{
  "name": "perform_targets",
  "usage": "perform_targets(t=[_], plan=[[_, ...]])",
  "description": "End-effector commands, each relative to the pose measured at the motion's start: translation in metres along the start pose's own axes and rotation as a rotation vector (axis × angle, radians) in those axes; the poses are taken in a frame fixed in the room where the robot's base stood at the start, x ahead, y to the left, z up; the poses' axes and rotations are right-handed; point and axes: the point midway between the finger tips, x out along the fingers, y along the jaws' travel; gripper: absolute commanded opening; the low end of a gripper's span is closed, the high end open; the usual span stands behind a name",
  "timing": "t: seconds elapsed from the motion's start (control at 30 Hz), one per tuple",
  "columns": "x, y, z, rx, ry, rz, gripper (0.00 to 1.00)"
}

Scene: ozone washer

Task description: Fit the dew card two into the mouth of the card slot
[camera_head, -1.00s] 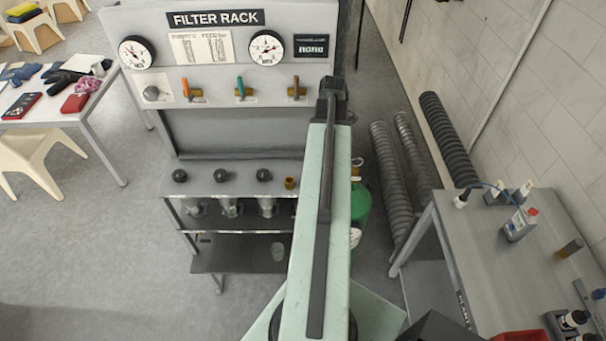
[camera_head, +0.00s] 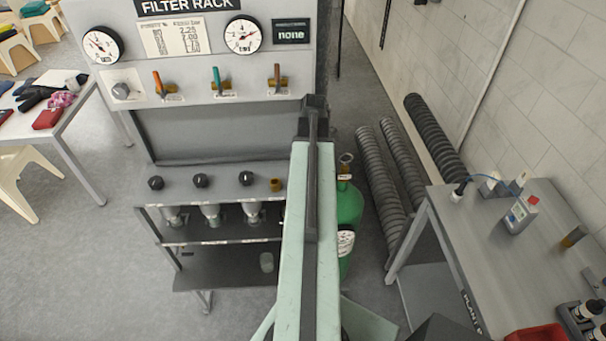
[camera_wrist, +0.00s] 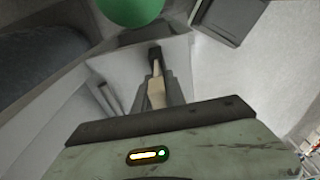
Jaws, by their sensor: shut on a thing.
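My gripper (camera_wrist: 157,82) shows in the wrist view, its grey fingers closed on a narrow pale card (camera_wrist: 156,93) with a dark end. No marking on it is readable, so I cannot tell whether it is dew card two. In the head view my gripper and the held card are hidden beyond my pale green arm. A small dark card-like piece with a tan end (camera_head: 573,237) stands on the right bench. I cannot make out the card slot for certain in either view.
The filter rack (camera_head: 225,180) with gauges and valves stands ahead. A green cylinder (camera_head: 350,207) stands beside my arm, with ribbed hoses (camera_head: 383,180) behind. The right bench (camera_head: 490,235) holds a cabled meter (camera_head: 521,214) and bottles. Open floor lies at the left.

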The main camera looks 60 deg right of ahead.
Motion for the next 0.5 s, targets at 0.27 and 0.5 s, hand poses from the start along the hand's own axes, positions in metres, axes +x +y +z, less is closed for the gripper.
perform_targets(t=[0.27,0.5], plan=[[0.0024,0.0,-0.0002,-0.001,0.0,0.0,0.0],[0.004,0.0,-0.0003,-0.001,0.0,0.0,0.37]])
